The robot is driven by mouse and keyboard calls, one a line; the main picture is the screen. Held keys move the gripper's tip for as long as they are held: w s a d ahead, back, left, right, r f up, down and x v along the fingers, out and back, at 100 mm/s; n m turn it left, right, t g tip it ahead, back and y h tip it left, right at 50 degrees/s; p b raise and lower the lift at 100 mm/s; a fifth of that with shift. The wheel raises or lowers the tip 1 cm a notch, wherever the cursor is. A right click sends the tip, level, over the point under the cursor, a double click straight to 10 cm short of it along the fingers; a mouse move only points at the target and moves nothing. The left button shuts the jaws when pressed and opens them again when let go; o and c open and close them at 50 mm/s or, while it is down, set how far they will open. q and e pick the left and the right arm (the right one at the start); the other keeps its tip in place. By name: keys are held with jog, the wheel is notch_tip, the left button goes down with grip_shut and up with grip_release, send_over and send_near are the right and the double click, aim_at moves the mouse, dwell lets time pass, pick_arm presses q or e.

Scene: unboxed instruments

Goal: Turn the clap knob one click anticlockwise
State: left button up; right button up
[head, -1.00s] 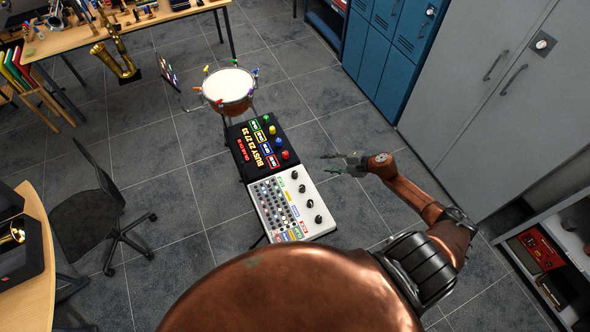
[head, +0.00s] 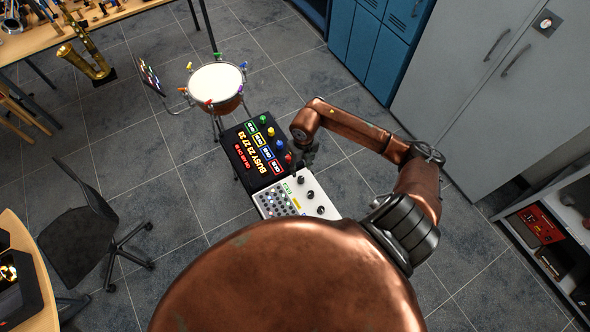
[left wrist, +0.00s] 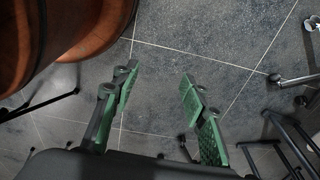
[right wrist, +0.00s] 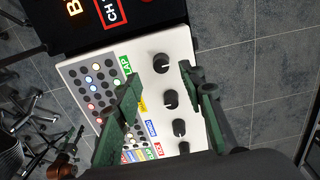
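The white drum machine (head: 312,187) stands beyond my body in the head view, and its panel fills the middle of the right wrist view (right wrist: 180,45). A row of black knobs runs down it. The clap knob (right wrist: 162,62) is the top one, beside the green label ending in "LAP" (right wrist: 125,63). My right gripper (right wrist: 161,75) is open above the panel; in the right wrist view its fingertips lie on either side of the clap knob, and contact is not evident. It also shows in the head view (head: 304,158). My left gripper (left wrist: 158,82) is open and empty over the floor.
A black box with a lit "BUSY" display (head: 256,150) adjoins the drum machine. Beyond it stands a drum (head: 215,82). A black chair (head: 80,222) is at left, and grey cabinets (head: 490,85) are at right. Floor is clear right of the machine.

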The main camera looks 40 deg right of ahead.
aim_at(301, 178)
pick_arm(q)
jog(key=s+p, duration=0.1)
jog(key=s, duration=0.6)
pick_arm(e)
jog(key=f, duration=0.2)
jog(key=s+f, duration=0.1)
jog(key=f, duration=0.2)
jog(key=shift+w+f, duration=0.15)
jog(key=shift+f, duration=0.7)
pick_arm(q)
jog(key=w+r, duration=0.1)
jog(key=w, duration=0.4)
pick_arm(e)
jog(key=shift+a+f, duration=0.1)
jog(key=shift+f, duration=0.1)
jog(key=c, duration=0.9)
grip_shut()
jog(key=n+b, duration=0.2)
jog(key=b, duration=0.1)
jog(key=shift+f+n, duration=0.1)
jog(key=shift+n, duration=0.3)
pick_arm(q)
notch_tip(301, 178, down, 6)
jog(key=s+b, duration=0.2)
jog(key=shift+b, duration=0.35)
pick_arm(e)
jog(key=shift+n, duration=1.5)
